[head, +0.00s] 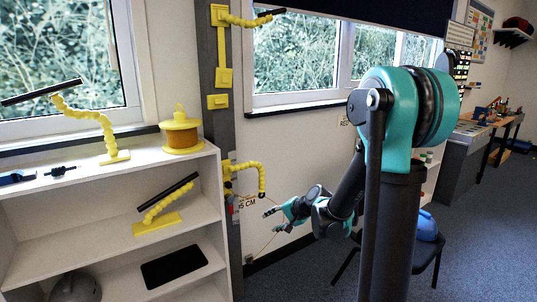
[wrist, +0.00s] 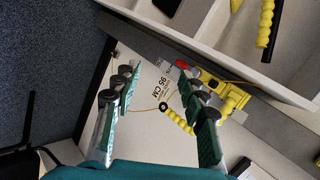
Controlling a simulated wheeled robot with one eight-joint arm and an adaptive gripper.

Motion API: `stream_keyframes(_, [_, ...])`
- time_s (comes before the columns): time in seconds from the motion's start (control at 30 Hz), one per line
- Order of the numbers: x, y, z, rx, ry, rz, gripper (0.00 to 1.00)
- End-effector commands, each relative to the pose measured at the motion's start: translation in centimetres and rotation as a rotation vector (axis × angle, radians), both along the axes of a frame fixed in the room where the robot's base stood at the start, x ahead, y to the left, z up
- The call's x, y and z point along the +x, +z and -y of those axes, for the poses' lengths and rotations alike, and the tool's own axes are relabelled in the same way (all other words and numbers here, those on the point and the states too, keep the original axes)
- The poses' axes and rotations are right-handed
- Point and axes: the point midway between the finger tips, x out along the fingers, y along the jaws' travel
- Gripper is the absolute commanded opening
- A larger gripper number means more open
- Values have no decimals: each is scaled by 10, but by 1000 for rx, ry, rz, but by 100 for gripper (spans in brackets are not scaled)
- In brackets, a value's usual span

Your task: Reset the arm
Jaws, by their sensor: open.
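My gripper (head: 272,221) is open in front of the white wall, to the right of the grey post, with my arm stretched out to the left in the head view. In the wrist view my gripper (wrist: 156,76) has its two fingers wide apart with nothing between them. Beyond the fingers, a thin orange cord (wrist: 143,111) runs across the wall to a small dark ring (wrist: 163,106). A yellow jointed holder (head: 246,175) is fixed low on the post, left of and above my gripper. It also shows in the wrist view (wrist: 178,121), partly behind a finger.
A white shelf (head: 120,183) at the left bears a yellow spool (head: 180,132) and yellow jointed stands (head: 158,212). The grey post (head: 221,120) carries another yellow holder (head: 222,50) higher up. A dark chair with a blue thing (head: 425,226) stands right of my arm.

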Motion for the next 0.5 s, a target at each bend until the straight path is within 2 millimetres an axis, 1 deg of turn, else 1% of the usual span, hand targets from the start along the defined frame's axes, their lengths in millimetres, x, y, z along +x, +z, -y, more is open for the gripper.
stream_keyframes(0.03, [-19, 0, 12, -62, 22, 10, 42])
stream_keyframes(0.27, [-99, -13, 68, -370, 150, 39, 42])
stream_keyframes(0.4, [-150, -25, 104, -552, 233, 37, 42])
stream_keyframes(0.5, [-184, -35, 128, -671, 292, 27, 42])
